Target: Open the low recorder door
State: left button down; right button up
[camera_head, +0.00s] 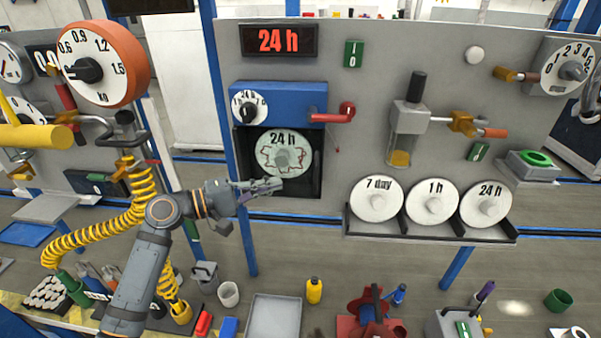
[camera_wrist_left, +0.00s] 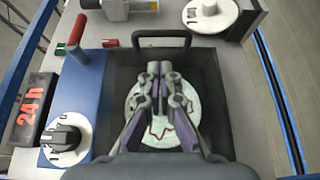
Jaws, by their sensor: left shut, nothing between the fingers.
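The low recorder is set in the grey panel as a blue head (camera_head: 285,98) with a dark square door area (camera_head: 312,185) under it. A round 24 h chart (camera_head: 278,148) with a red trace shows there. In the left wrist view the dark door area (camera_wrist_left: 215,120) has a black bar handle (camera_wrist_left: 162,37) along its upper edge in that view. My left gripper (camera_head: 278,183) is in front of the chart's lower part, with its fingers shut and empty. In the left wrist view its fingertips (camera_wrist_left: 160,68) lie over the chart, short of the handle. My right gripper is not in view.
A red lever (camera_head: 345,113) juts from the blue head, and a knob dial (camera_head: 249,106) is on its left. A shelf (camera_head: 430,232) with white discs stands to the right. A yellow coiled hose (camera_head: 145,190) hangs near my left arm. A cluttered bench lies below.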

aim_at(305, 176)
pick_arm(q)
jog(key=p+x, duration=0.3)
jog(key=x, duration=0.5)
jog(key=shift+r, duration=0.15)
jog(key=shift+w+d+f+p, duration=0.2)
jog(key=shift+w+d+p, duration=0.1)
jog(key=shift+d, duration=0.1)
